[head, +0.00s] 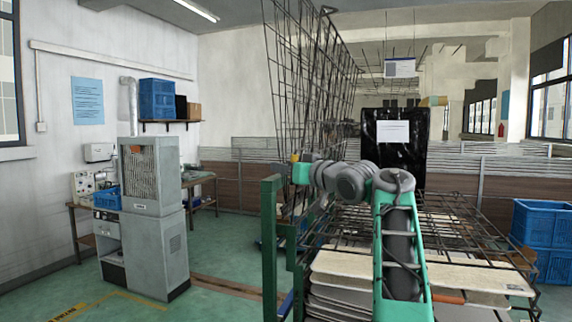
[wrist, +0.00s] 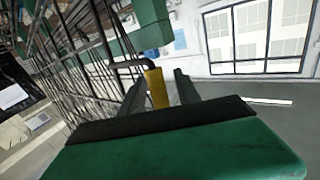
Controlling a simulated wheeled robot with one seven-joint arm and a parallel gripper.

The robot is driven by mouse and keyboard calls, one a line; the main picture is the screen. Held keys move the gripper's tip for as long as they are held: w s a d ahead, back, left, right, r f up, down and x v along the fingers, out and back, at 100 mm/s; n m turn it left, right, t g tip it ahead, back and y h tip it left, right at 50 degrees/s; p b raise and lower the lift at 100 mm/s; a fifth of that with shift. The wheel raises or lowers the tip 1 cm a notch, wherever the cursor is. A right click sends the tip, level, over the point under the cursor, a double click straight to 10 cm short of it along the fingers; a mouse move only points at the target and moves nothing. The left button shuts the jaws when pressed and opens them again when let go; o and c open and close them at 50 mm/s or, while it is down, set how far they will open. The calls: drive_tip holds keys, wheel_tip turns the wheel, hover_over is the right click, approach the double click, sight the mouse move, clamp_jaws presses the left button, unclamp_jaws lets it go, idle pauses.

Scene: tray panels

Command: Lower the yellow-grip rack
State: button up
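The yellow-grip rack (head: 318,75) is a tall panel of dark wire mesh, standing raised and nearly upright in the head view. Its wires also fill the left of the wrist view (wrist: 88,50). Its yellow grip (wrist: 157,88) sits on a bent dark bar, between the two fingers of my gripper (wrist: 158,80). The fingers look open, with a gap visible on the right side of the grip; contact on the left is unclear. In the head view a bit of the yellow grip (head: 294,158) shows at the end of my arm; my fingers are mostly hidden there.
Another wire rack (head: 465,225) lies flat over stacked pale boards (head: 350,268), with an orange grip (head: 449,297) at its front. A green post (head: 270,250) stands at the left. Blue crates (head: 541,225) are at right, a grey machine (head: 155,215) at left. Open floor lies between machine and post.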

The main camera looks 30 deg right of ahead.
clamp_jaws()
idle(0.4)
idle(1.0)
